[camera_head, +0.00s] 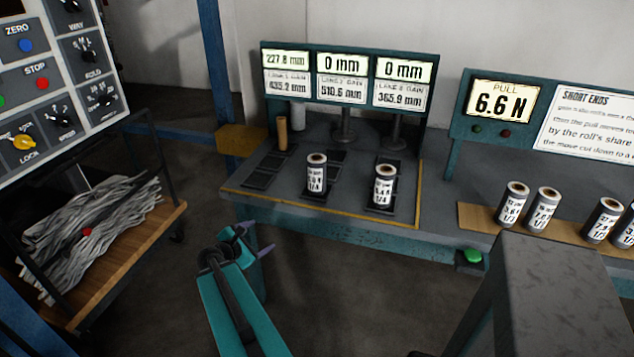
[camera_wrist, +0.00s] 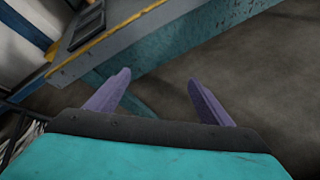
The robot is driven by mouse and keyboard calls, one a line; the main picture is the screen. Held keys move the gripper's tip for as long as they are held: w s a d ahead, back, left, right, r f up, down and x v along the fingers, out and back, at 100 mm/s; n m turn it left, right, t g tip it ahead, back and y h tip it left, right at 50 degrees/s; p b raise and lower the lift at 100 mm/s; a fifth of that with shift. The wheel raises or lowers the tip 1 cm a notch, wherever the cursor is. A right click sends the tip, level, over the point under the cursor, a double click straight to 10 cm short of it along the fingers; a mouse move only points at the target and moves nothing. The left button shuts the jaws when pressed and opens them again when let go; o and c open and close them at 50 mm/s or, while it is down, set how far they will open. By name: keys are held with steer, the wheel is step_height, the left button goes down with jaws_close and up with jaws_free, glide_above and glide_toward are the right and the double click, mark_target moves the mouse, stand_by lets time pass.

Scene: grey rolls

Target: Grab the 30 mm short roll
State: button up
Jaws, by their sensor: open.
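Two short grey rolls stand upright on dark pads on the bench: a left roll (camera_head: 316,174) and a right roll (camera_head: 384,187). Several similar rolls stand on a brown strip to the right, among them one roll (camera_head: 513,204) and its neighbour (camera_head: 541,210). All carry white labels too small to read surely, so I cannot tell which is the 30 mm one. My gripper (camera_head: 256,239) is open and empty, in front of the bench's front left edge, apart from all rolls. In the wrist view its purple fingers (camera_wrist: 159,79) are spread, with only floor and bench side between and beyond them.
The bench (camera_head: 300,207) has a yellow-edged top. Behind the rolls stand a display panel (camera_head: 344,78) and a tan tube (camera_head: 282,133). A pull gauge (camera_head: 501,103) reads 6.6 N. A grey block (camera_head: 560,285) is at the lower right. A cart (camera_head: 125,258) with shredded strips stands left.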

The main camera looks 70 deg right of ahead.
steer(key=s+d+r+n+h+b, duration=0.25)
steer(key=s+d+r, duration=0.25)
steer(key=d+r, duration=0.4)
steer(key=n+g+h+b, duration=0.1)
steer(key=n+h, duration=0.2)
steer(key=n, duration=0.1)
glide_toward(314, 164)
steer(key=d, duration=0.2)
steer(key=shift+s+r, duration=0.1)
steer(key=shift+r, duration=0.05)
steer(key=shift+m, duration=0.25)
steer(key=shift+s+d+p, duration=0.2)
steer(key=shift+d+p, duration=0.15)
steer(key=shift+d, duration=1.8)
steer(key=shift+s+d+p, duration=0.2)
steer(key=shift+d+p, duration=0.1)
steer(key=shift+d, duration=1.85)
steer(key=shift+s+d+p, duration=0.1)
steer(key=shift+d+p, duration=0.3)
steer(key=shift+d, duration=0.9)
steer(key=shift+s+d+p, duration=0.15)
steer(key=shift+d+p, duration=0.25)
steer(key=shift+d, duration=0.9)
steer(key=shift+c, duration=0.2)
steer(key=c, duration=1.5)
